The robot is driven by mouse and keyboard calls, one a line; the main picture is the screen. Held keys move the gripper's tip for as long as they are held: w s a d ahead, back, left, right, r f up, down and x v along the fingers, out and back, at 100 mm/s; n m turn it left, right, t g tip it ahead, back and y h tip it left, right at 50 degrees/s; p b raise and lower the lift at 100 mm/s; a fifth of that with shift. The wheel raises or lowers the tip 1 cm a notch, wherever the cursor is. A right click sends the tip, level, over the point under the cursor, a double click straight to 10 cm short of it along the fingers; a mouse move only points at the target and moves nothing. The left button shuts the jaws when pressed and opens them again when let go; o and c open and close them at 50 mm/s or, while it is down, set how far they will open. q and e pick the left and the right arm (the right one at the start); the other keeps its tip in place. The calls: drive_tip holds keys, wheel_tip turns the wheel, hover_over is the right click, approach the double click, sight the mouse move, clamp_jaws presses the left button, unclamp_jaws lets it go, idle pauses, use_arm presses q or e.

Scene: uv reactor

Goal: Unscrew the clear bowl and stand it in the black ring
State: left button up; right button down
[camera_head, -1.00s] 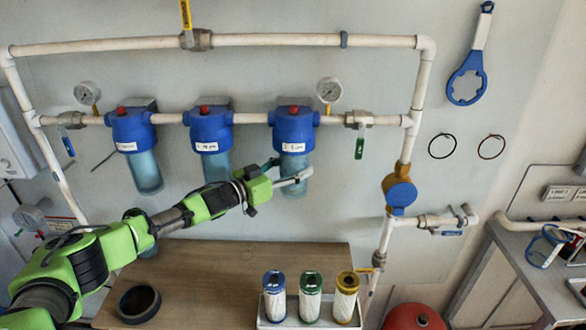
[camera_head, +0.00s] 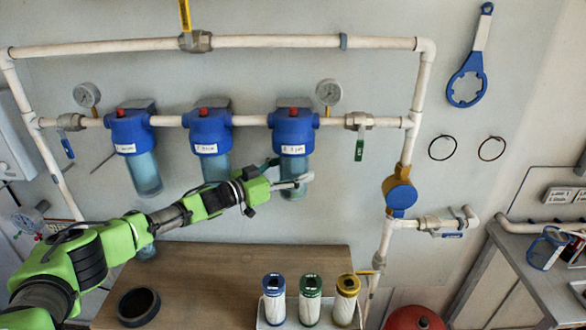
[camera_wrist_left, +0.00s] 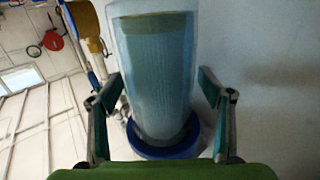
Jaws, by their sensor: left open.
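The clear bowl (camera_head: 293,192) hangs under the blue head of the rightmost of three filter housings on the wall. My left gripper (camera_head: 292,182) is at this bowl. In the left wrist view the bowl (camera_wrist_left: 155,75) stands between the two open fingers of my left gripper (camera_wrist_left: 160,92), with a gap visible on each side. A pale filter cartridge shows faintly inside it, and a blue collar sits at the bottom of that picture. The black ring (camera_head: 121,307) lies on the wooden bench at lower left, empty. My right gripper is not in view.
Two other housings (camera_head: 208,135) (camera_head: 131,130) hang to the left on the same white pipe. A tray (camera_head: 262,322) with three cartridges stands at the bench front. A blue wrench (camera_head: 465,85) hangs at right. The bench middle (camera_head: 225,275) is clear.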

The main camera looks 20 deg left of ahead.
use_arm(q)
drive_tip(key=shift+p, duration=0.3)
idle(0.4)
drive_tip(key=shift+d, duration=0.1)
drive_tip(key=shift+d+n+t+y+p, duration=0.1)
drive_tip(key=shift+n+t+y+p, duration=0.35)
drive_tip(key=shift+y, duration=0.25)
drive_tip(key=shift+s+f+n+t+y, duration=0.1)
drive_tip(key=shift+n+t+y, duration=0.35)
drive_tip(key=shift+n+y, duration=0.3)
drive_tip(key=shift+d+n+y, duration=0.2)
drive_tip(key=shift+n+y, duration=0.1)
drive_tip(key=shift+y, duration=0.15)
drive_tip(key=shift+a+n+t+y, duration=0.3)
drive_tip(key=shift+t+y, duration=0.1)
drive_tip(key=shift+y, duration=0.2)
